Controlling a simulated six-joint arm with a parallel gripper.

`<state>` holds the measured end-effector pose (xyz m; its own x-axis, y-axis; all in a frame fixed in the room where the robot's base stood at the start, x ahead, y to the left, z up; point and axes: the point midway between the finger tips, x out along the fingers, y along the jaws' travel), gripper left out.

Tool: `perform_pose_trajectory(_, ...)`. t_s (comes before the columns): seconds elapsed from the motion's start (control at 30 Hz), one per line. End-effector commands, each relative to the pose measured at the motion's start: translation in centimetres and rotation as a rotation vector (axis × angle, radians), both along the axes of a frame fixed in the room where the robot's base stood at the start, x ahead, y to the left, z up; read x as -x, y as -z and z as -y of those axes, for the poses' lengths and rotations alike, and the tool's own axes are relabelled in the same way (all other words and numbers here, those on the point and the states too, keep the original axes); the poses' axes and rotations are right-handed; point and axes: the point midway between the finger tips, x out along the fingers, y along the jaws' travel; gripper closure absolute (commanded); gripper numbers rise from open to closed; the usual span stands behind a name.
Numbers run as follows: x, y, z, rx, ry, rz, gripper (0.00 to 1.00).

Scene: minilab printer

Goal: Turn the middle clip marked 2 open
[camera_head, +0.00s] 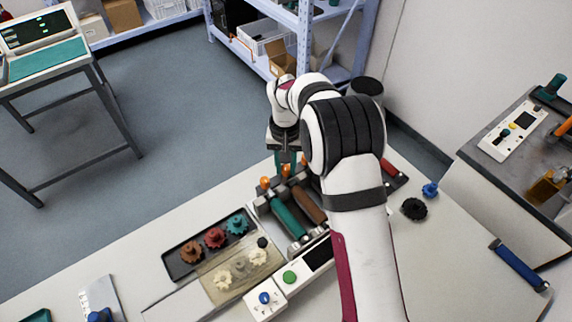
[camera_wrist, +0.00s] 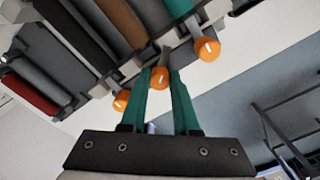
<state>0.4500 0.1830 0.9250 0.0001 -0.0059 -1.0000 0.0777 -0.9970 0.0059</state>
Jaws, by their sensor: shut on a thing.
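Three orange clips sit in a row along the edge of a printer. The middle clip (camera_wrist: 159,78) is between the teal fingertips of my gripper (camera_wrist: 162,72), which is shut on it. Its face carries a white mark that I cannot read for certain. One outer clip (camera_wrist: 206,48) is to the upper right of the fingers and the other outer clip (camera_wrist: 121,100) is to the lower left, partly behind a finger. In the head view my gripper (camera_head: 286,160) reaches down to the far end of the printer (camera_head: 262,205), over the clips, and my arm hides part of the printer.
Teal (camera_head: 289,216) and brown (camera_head: 308,204) rollers lie in the printer beside the clips. A dark tray (camera_head: 171,262) with coloured gears is to the left. A black gear (camera_head: 414,209) and a blue knob (camera_head: 430,189) lie on the table at right.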

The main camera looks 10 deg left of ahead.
Motion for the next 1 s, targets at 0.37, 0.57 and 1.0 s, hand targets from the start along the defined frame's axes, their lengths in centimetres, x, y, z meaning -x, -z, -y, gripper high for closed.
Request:
perform_pose_trajectory(0.37,-0.01,-0.09,-0.08,-0.001,0.346,0.0,1.0)
perform_pose_trajectory(0.57,-0.03,-0.09,-0.1,-0.001,0.502,0.0,1.0)
perform_pose_trajectory(1.0,-0.06,-0.09,-0.14,-0.001,0.697,0.0,1.0)
